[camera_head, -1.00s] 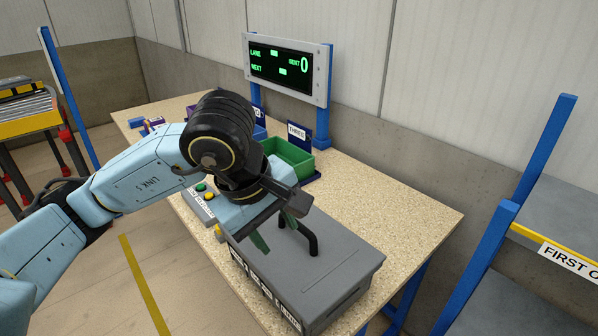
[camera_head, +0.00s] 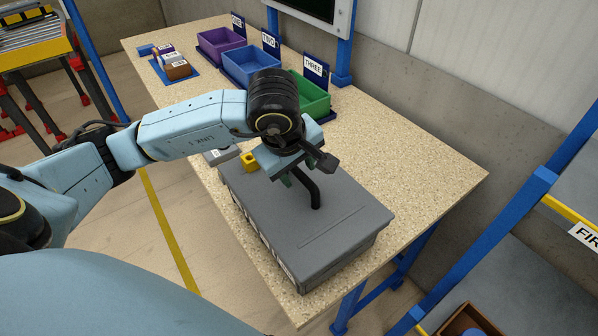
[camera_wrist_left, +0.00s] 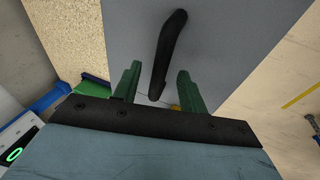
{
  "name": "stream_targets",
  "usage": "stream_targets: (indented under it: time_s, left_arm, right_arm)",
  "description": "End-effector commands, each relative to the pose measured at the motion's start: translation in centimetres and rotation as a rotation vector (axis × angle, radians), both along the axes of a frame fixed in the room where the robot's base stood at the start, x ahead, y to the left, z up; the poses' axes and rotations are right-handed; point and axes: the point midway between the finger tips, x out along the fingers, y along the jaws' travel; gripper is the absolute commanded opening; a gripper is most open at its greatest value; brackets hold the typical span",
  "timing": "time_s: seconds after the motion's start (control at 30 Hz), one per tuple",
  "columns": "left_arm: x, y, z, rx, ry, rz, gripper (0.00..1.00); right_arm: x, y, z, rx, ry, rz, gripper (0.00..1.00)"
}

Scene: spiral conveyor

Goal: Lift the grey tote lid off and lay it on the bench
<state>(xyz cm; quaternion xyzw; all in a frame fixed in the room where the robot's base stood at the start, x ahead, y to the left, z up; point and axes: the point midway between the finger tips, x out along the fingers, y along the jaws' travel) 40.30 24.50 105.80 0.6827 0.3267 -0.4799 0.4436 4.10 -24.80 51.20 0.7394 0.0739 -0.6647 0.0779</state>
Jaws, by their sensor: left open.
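The grey tote lid (camera_head: 335,222) lies flat on the grey tote (camera_head: 290,275) at the front of the bench (camera_head: 430,185). A black bar handle (camera_head: 312,188) stands up from the lid. My left gripper (camera_head: 288,180) is open over the far left part of the lid, at the handle's near-gripper end. In the left wrist view its two green fingers (camera_wrist_left: 158,72) stand apart on either side of one end of the handle (camera_wrist_left: 168,45), and neither clearly touches it. The palm hides part of the lid. My right gripper is not in view.
Green (camera_head: 305,98), blue (camera_head: 250,68) and purple (camera_head: 220,44) bins stand along the back of the bench. Bare bench lies right of the tote. A blue-framed rack (camera_head: 520,225) stands at right.

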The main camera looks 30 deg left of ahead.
Motion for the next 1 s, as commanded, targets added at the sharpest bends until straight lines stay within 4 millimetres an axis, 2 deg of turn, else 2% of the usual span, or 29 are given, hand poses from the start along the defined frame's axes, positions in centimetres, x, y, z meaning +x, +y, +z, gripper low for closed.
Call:
stream_targets:
  time_s: [0.07,0.2,0.53,0.87,0.93,0.97,1.0]
  left_arm:
    - [0.3,0.0,-0.9,0.0,0.002,0.0,0.42]
    - [0.6,0.0,-1.8,-0.001,0.001,0.0,0.42]
    - [0.7,0.0,-2.1,-0.001,-0.001,0.0,0.42]
    - [0.7,0.0,-2.0,-0.001,-0.001,0.0,0.0]
    - [0.7,0.0,-2.0,0.0,-0.001,-0.001,0.0]
    - [0.7,0.0,-2.0,0.0,-0.001,-0.001,0.15]
    - [0.7,0.0,-2.0,0.0,-0.001,-0.001,0.1]
  right_arm:
    - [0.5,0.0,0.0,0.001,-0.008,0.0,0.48]
    - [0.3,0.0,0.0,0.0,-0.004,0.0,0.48]
    - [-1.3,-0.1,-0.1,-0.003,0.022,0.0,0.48]
    - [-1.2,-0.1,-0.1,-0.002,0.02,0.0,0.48]
    - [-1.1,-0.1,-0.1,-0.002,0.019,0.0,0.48]
    - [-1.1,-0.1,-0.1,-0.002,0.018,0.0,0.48]
    - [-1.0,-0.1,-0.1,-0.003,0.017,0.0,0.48]
